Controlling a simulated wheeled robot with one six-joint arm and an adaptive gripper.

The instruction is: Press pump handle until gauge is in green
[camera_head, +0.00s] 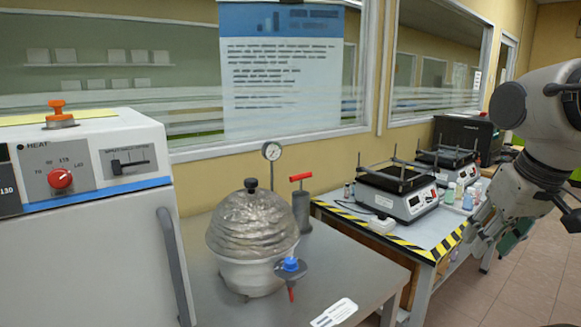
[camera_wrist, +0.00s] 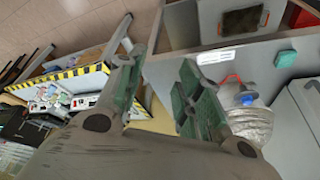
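The pump (camera_head: 302,212) is a dark grey upright cylinder with a red T-shaped handle (camera_head: 300,178) on top. It stands on the metal bench behind and right of a silver domed vessel (camera_head: 252,222). The round gauge (camera_head: 271,151) sits on a thin stem behind the vessel; its needle and colours are too small to read. My gripper (camera_head: 484,234) is at the right, well apart from the pump. In the wrist view, my gripper (camera_wrist: 160,68) has its two fingers spread with nothing between them. I cannot pick out the pump handle clearly in that view.
The vessel's blue-topped valve (camera_head: 290,266) juts forward. A white oven (camera_head: 90,215) stands at the left. Hotplate-like devices (camera_head: 396,190) and small bottles stand on a yellow-black edged table at the right. The bench's front right (camera_head: 365,275) is mostly clear, with a label lying there.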

